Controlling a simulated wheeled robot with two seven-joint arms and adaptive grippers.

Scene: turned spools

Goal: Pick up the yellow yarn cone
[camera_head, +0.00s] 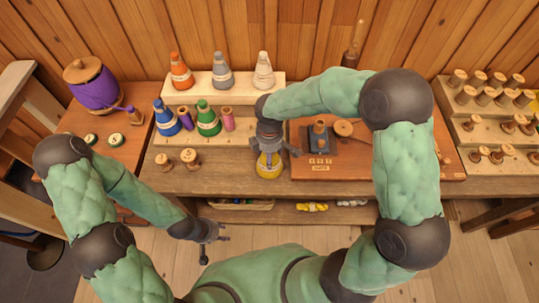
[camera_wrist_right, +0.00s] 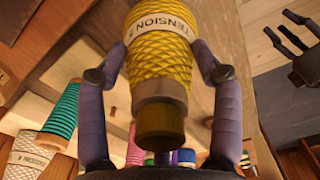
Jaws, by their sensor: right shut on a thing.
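The yellow yarn cone (camera_head: 269,168) is at the front edge of the workbench, just left of the brown board. In the right wrist view the cone (camera_wrist_right: 160,55) has a white "TENSION" band and its narrow end points toward the camera. My right gripper (camera_head: 270,150) is shut on it, with one finger on each side. I cannot tell whether its base touches the bench. My left gripper (camera_head: 212,235) is empty and low in front of the bench; its spread fingers also show in the right wrist view (camera_wrist_right: 290,32).
A pale stepped rack (camera_head: 190,95) holds orange, grey, white, blue and green cones. The brown board (camera_head: 350,165) bears a dark block and wooden spools. A rack of spools (camera_head: 500,130) stands at the right. A shelf below holds small items.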

